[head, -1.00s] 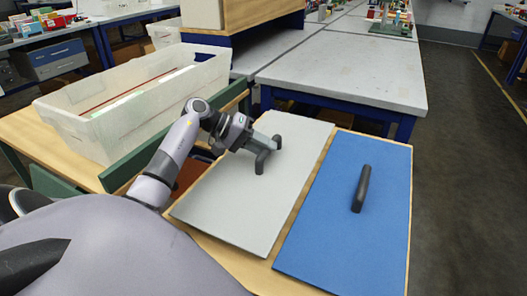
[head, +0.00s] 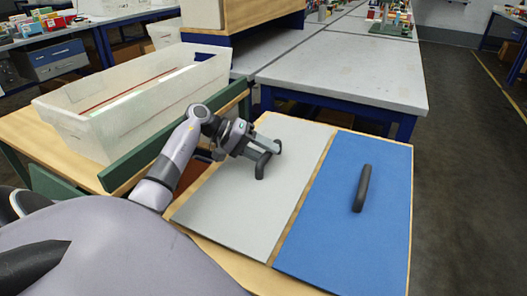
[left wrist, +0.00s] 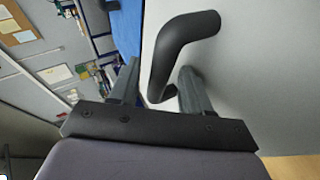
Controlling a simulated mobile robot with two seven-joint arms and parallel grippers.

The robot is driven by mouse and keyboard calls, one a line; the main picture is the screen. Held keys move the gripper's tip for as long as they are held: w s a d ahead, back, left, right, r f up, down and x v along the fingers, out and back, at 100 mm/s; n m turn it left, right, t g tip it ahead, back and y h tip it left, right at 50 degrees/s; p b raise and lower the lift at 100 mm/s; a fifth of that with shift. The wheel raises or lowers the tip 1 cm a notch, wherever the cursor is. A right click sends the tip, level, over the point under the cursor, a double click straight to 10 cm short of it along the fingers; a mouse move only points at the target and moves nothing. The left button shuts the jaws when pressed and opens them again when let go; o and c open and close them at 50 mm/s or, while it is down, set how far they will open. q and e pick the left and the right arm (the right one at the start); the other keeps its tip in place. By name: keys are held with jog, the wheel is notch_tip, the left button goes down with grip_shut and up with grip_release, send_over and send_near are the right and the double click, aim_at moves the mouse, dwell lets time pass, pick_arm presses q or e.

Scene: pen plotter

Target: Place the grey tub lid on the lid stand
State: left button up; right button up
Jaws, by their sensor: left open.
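The grey lid (head: 235,205) lies flat on a wooden-edged top, left of the blue lid. Its dark bar handle (head: 260,172) stands up near its far end. My left gripper (head: 263,156) is at this handle, open. In the left wrist view the handle (left wrist: 172,48) rises from the grey lid (left wrist: 255,75) and passes between the spread fingers (left wrist: 160,88), with gaps showing beside it. Part of the handle is hidden behind the fingers. I cannot tell for sure which thing is the lid stand. My right gripper is not in view.
The blue lid (head: 325,245), with its own dark handle (head: 361,188), lies right beside the grey one. A green rail (head: 150,160) runs left of the arm, with a large translucent bin (head: 110,125) behind it. A grey-topped bench (head: 345,75) stands beyond the lids.

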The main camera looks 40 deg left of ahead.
pick_arm(q)
jog(key=shift+r, duration=0.2)
jog(key=shift+s+a, duration=0.2)
jog(key=shift+a, duration=0.1)
jog(key=v, duration=0.6)
jog(key=shift+s+r, duration=0.1)
jog(key=shift+s+a+r, duration=0.15)
jog(key=shift+r, duration=0.05)
